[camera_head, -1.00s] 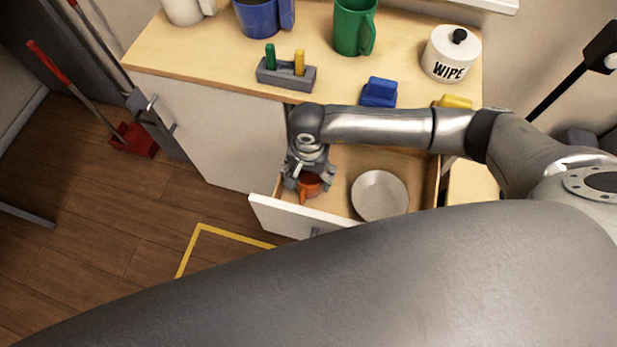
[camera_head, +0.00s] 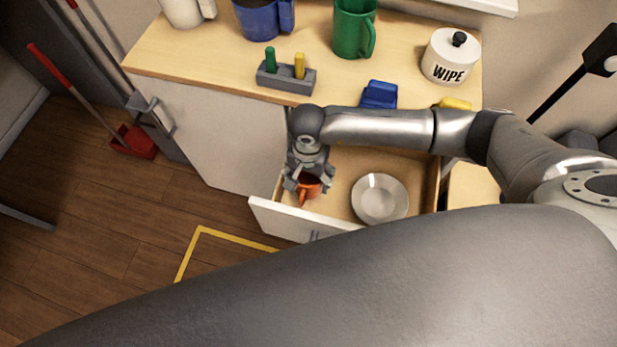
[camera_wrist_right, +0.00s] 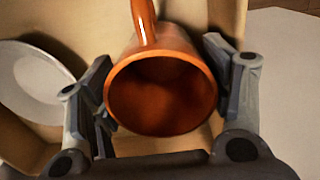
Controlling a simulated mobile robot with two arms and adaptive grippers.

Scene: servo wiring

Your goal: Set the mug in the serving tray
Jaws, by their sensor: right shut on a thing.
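An orange mug (camera_head: 309,187) is in the open drawer, near its left end. In the right wrist view the mug (camera_wrist_right: 165,85) shows its open mouth towards the camera, with its handle at the top of the picture. My right gripper (camera_head: 309,182) is shut on the mug, with one finger on each side of its body. The fingers also show in the right wrist view (camera_wrist_right: 163,90). I cannot tell whether the mug touches the drawer floor. No serving tray can be made out for sure. My left gripper is not in view.
A pale plate (camera_head: 380,198) lies in the drawer (camera_head: 335,207) right of the mug. On the counter (camera_head: 200,62) above stand a green mug (camera_head: 353,30), a blue mug (camera_head: 257,18), a grey holder (camera_head: 286,78), a blue block (camera_head: 379,94) and a WIPE canister (camera_head: 451,55).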

